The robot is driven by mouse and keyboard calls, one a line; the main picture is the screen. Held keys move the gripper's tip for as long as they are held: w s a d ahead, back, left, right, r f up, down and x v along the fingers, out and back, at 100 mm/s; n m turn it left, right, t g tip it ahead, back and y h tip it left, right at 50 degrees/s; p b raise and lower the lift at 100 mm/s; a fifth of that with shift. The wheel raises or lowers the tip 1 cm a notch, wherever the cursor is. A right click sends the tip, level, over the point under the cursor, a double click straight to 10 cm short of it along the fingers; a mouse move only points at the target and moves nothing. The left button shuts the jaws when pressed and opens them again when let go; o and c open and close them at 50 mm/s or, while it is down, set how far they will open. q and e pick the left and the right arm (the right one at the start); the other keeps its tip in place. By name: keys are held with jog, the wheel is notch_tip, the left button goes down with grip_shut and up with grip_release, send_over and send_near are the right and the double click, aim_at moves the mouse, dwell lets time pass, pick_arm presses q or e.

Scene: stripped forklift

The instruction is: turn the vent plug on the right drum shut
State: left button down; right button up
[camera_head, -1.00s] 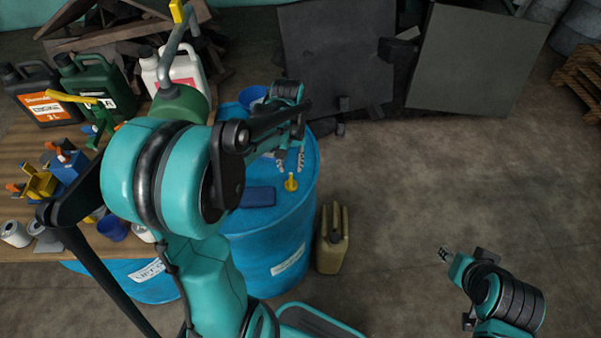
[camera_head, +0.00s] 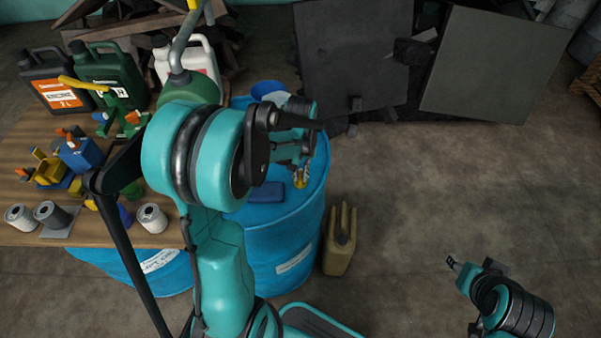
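The right drum (camera_head: 282,246) is blue and stands upright at the centre, its left side hidden by my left arm. The yellow vent plug (camera_head: 302,170) shows only as a small patch on the right part of the drum top. My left gripper (camera_head: 300,181) points down at the plug, with its fingers beside or around it. The view is too small to tell whether they touch or grip it. My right gripper (camera_head: 452,262) is low on the right, over the floor and away from the drum. Its finger opening is unclear.
A dark blue flat object (camera_head: 266,192) and a blue cup (camera_head: 268,90) are on the drum top. A wooden table (camera_head: 30,150) with canisters and tools lies left. Dark panels (camera_head: 352,60) lean behind. Floor at right is clear.

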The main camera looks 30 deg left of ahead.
pick_arm(q)
jog(key=shift+m, duration=0.4)
jog(key=m, duration=0.2)
jog(key=shift+m, duration=0.4)
jog(key=m, duration=0.4)
jog(key=shift+m, duration=0.3)
jog(key=m, duration=0.8)
jog(key=shift+m, duration=0.6)
jog(key=c, duration=1.6)
grip_release()
